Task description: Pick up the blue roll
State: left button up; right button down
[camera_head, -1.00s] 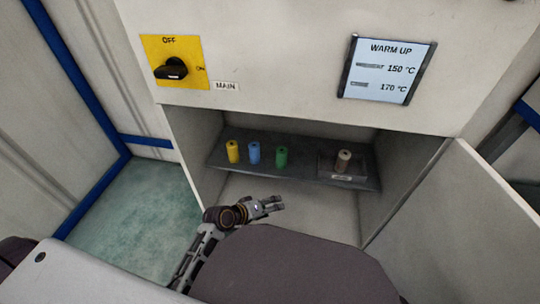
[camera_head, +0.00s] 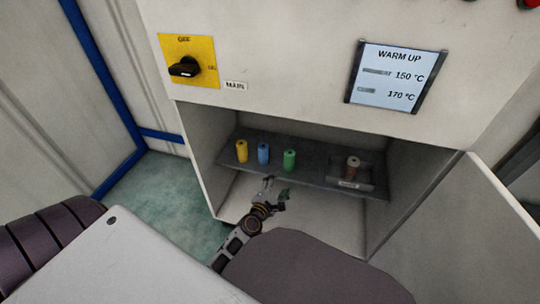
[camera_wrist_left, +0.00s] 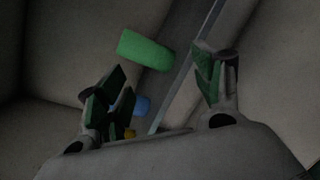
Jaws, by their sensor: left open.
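The blue roll (camera_head: 263,153) stands upright on the dark shelf (camera_head: 325,185) inside the open cabinet, between the yellow roll (camera_head: 241,151) and the green roll (camera_head: 289,160). My left gripper (camera_head: 276,188) is open and empty, in front of and below the shelf edge, nearest the blue and green rolls. In the left wrist view the left gripper (camera_wrist_left: 165,85) spreads its green-padded fingers. There the blue roll (camera_wrist_left: 142,106) shows partly behind the left finger, with the green roll (camera_wrist_left: 145,50) above it and a bit of the yellow roll (camera_wrist_left: 129,133) below. My right gripper is not in view.
A brown roll (camera_head: 352,164) stands in a small labelled tray (camera_head: 337,178) at the shelf's right. The cabinet door (camera_head: 455,235) is open at the right. A yellow switch plate (camera_head: 205,50) and a warm-up display (camera_head: 397,77) are on the panel above.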

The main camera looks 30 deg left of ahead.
aim_at(263, 155)
pick_arm(q)
jog(key=s+a+r+n+y, duration=0.1)
jog(key=a+n+y, duration=0.5)
jog(key=n, duration=0.7)
jog(key=shift+s+a+r+n+y, duration=0.3)
jog(key=shift+a+r+y, duration=0.1)
jog(key=shift+a+r, duration=0.45)
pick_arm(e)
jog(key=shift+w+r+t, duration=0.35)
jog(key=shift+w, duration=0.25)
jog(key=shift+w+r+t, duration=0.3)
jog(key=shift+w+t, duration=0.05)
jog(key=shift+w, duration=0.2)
pick_arm(q)
jog(key=shift+w+a+f, duration=0.1)
jog(key=shift+w+a, duration=0.1)
jog(key=shift+b+x, duration=0.55)
jog(key=shift+x, duration=3.55)
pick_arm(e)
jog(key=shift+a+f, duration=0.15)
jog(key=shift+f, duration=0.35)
pick_arm(q)
jog(key=shift+w+a, duration=0.1)
jog(key=shift+w, duration=0.05)
